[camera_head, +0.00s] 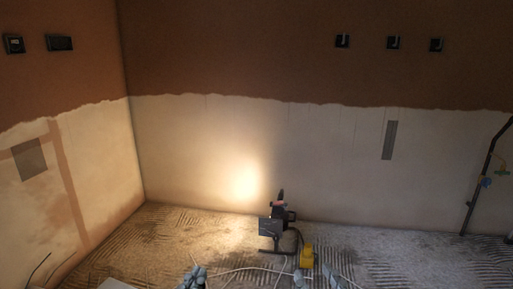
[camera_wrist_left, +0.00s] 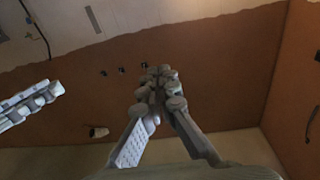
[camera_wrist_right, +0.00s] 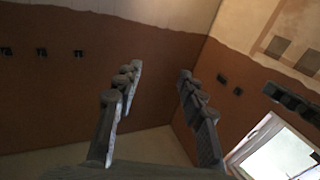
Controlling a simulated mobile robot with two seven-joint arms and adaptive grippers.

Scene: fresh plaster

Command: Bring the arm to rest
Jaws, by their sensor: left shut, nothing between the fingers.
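My left gripper (camera_head: 193,276) shows at the bottom edge of the head view, left of centre. In the left wrist view (camera_wrist_left: 158,82) its fingers meet at the tips with nothing between them. My right gripper (camera_head: 317,279) is at the bottom edge of the head view, right of centre, its two fingers apart. In the right wrist view (camera_wrist_right: 158,80) the fingers stand well apart and the space between them is empty. Most of both arms is out of the head view.
A lit work lamp (camera_head: 270,226) stands on the ridged floor (camera_head: 180,232) near the back wall, with a yellow object (camera_head: 307,257) and cables beside it. A pipe (camera_head: 483,180) runs down the right wall area. Half-plastered walls (camera_head: 320,155) carry several dark sockets.

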